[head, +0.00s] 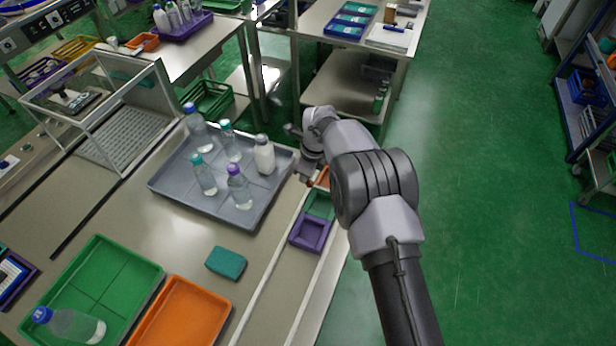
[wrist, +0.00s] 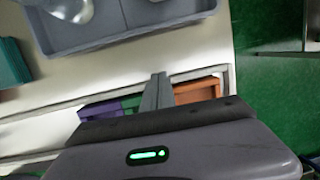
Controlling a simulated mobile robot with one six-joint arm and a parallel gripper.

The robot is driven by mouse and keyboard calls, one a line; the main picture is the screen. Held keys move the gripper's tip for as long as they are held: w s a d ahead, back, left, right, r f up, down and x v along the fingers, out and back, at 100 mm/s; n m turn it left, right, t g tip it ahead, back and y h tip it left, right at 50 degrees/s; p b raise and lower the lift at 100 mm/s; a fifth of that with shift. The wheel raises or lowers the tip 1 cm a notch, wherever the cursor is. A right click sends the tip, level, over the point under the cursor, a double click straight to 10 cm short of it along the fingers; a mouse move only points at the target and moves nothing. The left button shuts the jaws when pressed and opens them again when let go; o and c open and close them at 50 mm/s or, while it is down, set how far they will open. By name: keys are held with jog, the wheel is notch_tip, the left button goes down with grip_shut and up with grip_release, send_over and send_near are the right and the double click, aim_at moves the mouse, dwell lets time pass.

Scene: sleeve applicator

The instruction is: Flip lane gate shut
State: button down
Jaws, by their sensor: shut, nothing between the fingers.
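A lane between pale rails (head: 262,297) runs along the table's right edge. In it sit a purple tray (head: 309,234), a green tray (head: 320,205) and an orange tray (head: 322,178), partly hidden by my arm. I cannot pick out the lane gate for sure in either view. My gripper (head: 304,174) is over the far part of the lane, beside the grey tray's right corner. In the wrist view, my gripper (wrist: 159,78) is shut and empty, its fingers over the lane between the green tray (wrist: 130,102) and the orange tray (wrist: 197,91).
A grey tray (head: 165,184) with several bottles stands left of the lane. A teal block (head: 226,263), an orange tray (head: 183,311) and a green tray (head: 125,270) with a lying bottle (head: 68,325) are nearer. A framed stand (head: 160,80) is at left. Green floor (head: 480,200) is clear at right.

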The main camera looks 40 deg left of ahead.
jog(key=shift+b+x, duration=0.6)
jog(key=shift+x, duration=0.15)
jog(key=p+v, duration=0.3)
jog(key=v, duration=1.4)
jog(key=shift+r, duration=0.15)
jog(key=shift+d, duration=0.1)
